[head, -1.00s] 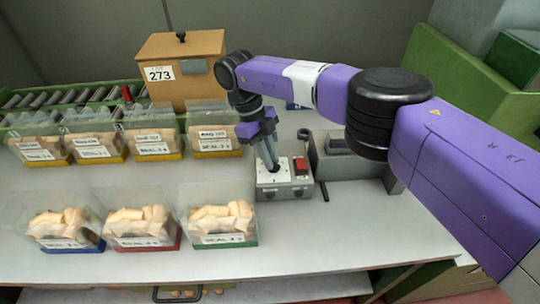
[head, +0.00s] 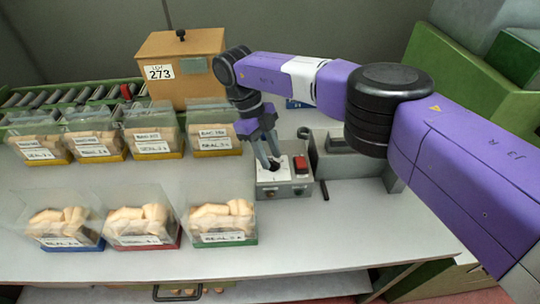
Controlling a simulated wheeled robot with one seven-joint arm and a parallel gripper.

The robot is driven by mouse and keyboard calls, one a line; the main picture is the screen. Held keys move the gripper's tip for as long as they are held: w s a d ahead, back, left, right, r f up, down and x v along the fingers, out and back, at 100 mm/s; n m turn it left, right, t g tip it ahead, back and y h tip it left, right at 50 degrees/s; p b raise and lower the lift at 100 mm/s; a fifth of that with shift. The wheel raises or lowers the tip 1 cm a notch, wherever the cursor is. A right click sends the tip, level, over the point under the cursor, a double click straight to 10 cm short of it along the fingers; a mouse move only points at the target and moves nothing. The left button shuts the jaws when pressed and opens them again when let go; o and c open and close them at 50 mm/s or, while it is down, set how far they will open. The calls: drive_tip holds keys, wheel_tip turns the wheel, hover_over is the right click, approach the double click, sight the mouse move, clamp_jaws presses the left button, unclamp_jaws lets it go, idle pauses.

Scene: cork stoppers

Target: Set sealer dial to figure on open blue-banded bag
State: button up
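The open blue-banded bag (head: 72,246) stands at the left of the front row, filled with cork stoppers. Its white label (head: 66,242) reads "SEAL" and a figure too small to read. The sealer (head: 296,189) is a grey box with a white dial plate (head: 262,178) and a red switch. My gripper (head: 270,164) points down at the dial, its two fingers visibly apart at the plate. The dark dial knob (head: 273,168) is partly hidden at the fingertips; I cannot tell whether they grip it. The pointer and scale figures are not readable.
Red-banded (head: 143,246) and green-banded (head: 222,242) bags stand beside the blue one. Several yellow-banded bags (head: 217,152) line the back. A wooden box marked 273 (head: 196,82) stands behind, and a grey unit (head: 340,162) right of the sealer. The table front right is clear.

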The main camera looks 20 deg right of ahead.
drive_tip(key=b+v, duration=0.1)
drive_tip(key=v, duration=0.6)
drive_tip(key=shift+r, duration=0.1)
